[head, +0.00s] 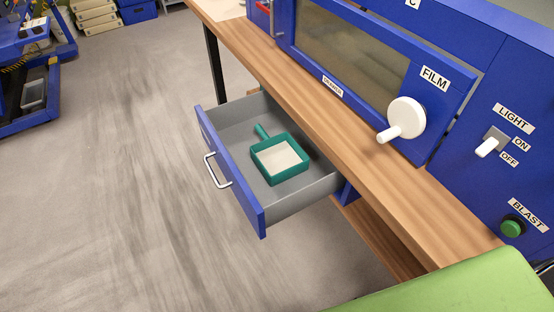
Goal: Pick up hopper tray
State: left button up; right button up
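The hopper tray (257,170) is a teal-green square tray with a short handle and a pale inside. It lies flat in the open grey drawer (306,195), which has a blue front (232,175) with a metal handle (217,170). Neither of my grippers is in the head view, and nothing touches the tray.
A wooden bench (350,155) runs above the drawer. On it stands a blue cabinet with a white film knob (406,118), a light switch (488,147) and a green blast button (512,227). A green surface (460,288) is at bottom right.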

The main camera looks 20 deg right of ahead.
aim_at(273, 149)
jog(key=i+j, duration=0.25)
jog(key=j, duration=0.15)
jog(key=i+j+z, duration=0.15)
jog(key=i+j, duration=0.3)
jog(key=j, duration=0.35)
jog(key=i+j+z, duration=0.15)
jog(key=j, duration=0.25)
jog(key=i, duration=0.1)
